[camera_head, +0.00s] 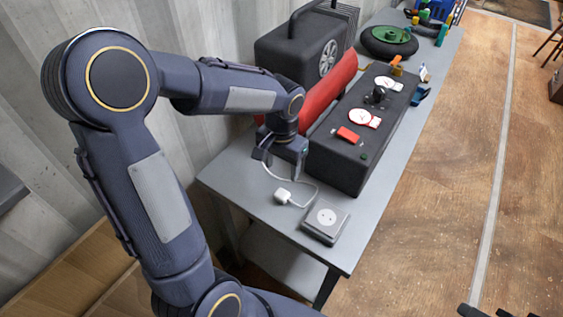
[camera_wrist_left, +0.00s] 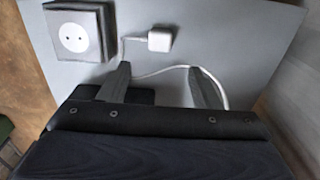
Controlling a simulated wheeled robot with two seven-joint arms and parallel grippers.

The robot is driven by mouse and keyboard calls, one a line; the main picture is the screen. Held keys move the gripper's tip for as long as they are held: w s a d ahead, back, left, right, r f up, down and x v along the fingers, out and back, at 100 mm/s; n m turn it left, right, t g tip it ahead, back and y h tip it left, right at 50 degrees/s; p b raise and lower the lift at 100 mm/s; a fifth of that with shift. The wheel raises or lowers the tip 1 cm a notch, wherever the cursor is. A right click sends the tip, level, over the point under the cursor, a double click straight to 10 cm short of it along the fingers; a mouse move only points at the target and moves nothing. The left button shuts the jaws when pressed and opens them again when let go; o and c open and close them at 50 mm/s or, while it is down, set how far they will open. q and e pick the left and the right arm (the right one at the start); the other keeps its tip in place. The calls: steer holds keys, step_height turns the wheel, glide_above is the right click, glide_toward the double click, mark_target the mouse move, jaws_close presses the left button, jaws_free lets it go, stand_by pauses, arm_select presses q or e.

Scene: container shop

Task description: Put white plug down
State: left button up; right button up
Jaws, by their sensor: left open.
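The white plug (camera_head: 283,196) lies on the grey table near its front end, with its white cable curving back toward my left gripper. In the left wrist view the plug (camera_wrist_left: 159,39) is beyond the fingertips, apart from them. My left gripper (camera_head: 279,160) is low over the table behind the plug; its two fingers (camera_wrist_left: 160,75) are spread, with the cable passing across the gap between them. Whether the cable touches a finger is unclear. My right gripper is not clearly seen; only a dark piece shows at the bottom right corner of the head view.
A grey socket box (camera_head: 326,222) stands beside the plug, near the table's front corner; it also shows in the left wrist view (camera_wrist_left: 80,34). A black box (camera_head: 341,165) with gauges and a red cylinder (camera_head: 331,95) stand close behind and beside my gripper. Bare tabletop (camera_head: 235,180) lies left of the plug.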

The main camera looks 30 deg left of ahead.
arm_select(q)
steer(key=s+d+r+n+t+h, duration=0.1)
steer(key=s+d+r+t+h, duration=0.1)
steer(key=s, duration=0.6)
steer(key=s+d+r+n+t+h, duration=0.1)
steer(key=s+d+r+t, duration=0.1)
steer(key=s+r, duration=0.3)
steer(key=s+t, duration=0.1)
steer(key=s, duration=0.3)
steer(key=shift+r+n+t+h, duration=0.2)
steer(key=shift+n+t+h, duration=0.1)
steer(key=shift+h, duration=0.1)
steer(key=shift+d, duration=0.1)
